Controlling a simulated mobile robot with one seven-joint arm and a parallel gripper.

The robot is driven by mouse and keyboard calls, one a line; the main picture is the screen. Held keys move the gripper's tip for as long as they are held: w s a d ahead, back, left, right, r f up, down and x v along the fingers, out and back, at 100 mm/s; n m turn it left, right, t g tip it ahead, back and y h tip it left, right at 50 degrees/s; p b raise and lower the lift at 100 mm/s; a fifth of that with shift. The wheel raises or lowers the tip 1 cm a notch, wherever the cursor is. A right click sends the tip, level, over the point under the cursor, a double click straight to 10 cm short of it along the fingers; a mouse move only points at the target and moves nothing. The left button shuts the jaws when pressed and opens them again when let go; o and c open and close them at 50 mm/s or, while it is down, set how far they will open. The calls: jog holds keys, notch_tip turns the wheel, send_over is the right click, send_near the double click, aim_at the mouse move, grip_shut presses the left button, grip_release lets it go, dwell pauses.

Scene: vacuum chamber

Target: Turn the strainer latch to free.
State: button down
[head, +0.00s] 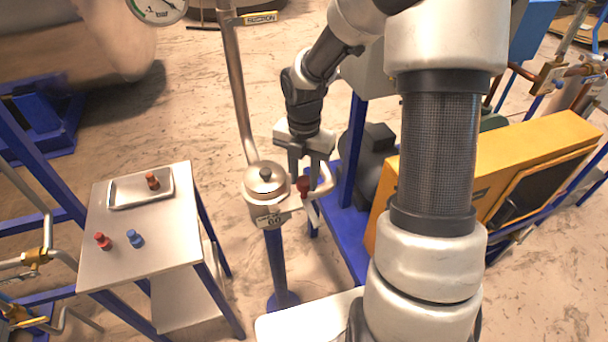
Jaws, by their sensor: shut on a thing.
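The strainer (258,200) is a round metal pot with a domed lid and a dark knob on top, standing on a blue post in the middle of the head view. A small red latch handle (303,184) shows at its right side. My gripper (303,178) comes down from above at the right of the lid, with its fingers at the red latch handle. It is shut on the latch handle. The fingers partly hide the handle, and I cannot tell its exact angle.
A steel side table (135,262) stands at the left, bearing a shallow tray (117,203) with a red-capped piece (152,181), and loose red (102,240) and blue (135,238) pieces. A vertical pipe (237,90) rises behind the strainer. A yellow cabinet (535,150) stands right.

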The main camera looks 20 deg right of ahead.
jog(key=c, duration=1.3)
grip_release()
jog(key=shift+r, duration=0.1)
notch_tip(320, 180, up, 17)
jog(key=shift+r+p, duration=0.15)
jog(key=shift+p, duration=0.3)
